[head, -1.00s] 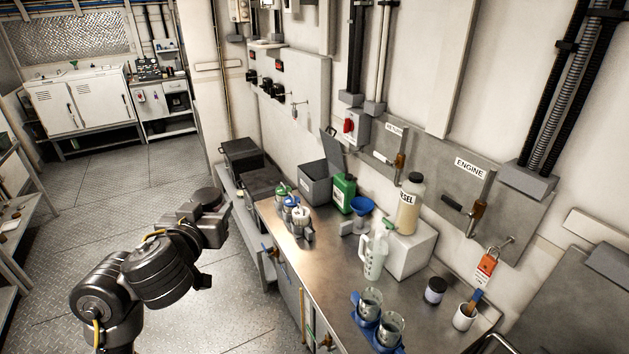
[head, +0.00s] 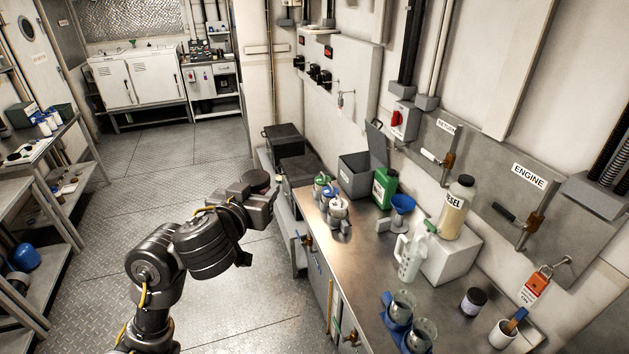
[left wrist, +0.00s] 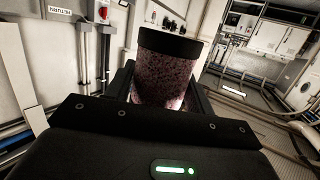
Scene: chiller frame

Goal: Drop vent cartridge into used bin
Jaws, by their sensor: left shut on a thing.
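My left gripper (head: 262,196) is shut on the vent cartridge, a speckled pink-purple cylinder with a black rim (left wrist: 163,80), in the left wrist view. In the head view only the cartridge's dark round top (head: 255,180) shows, above the floor left of the bench. A grey bin with a raised lid (head: 356,176) stands at the bench's far end against the wall. Two black boxes, one behind (head: 283,142) and one nearer (head: 298,170), sit beyond the bench. No label tells which container is the used bin. My right gripper is not in view.
Shelves (head: 40,200) stand at the left. The floor (head: 150,170) between is clear.

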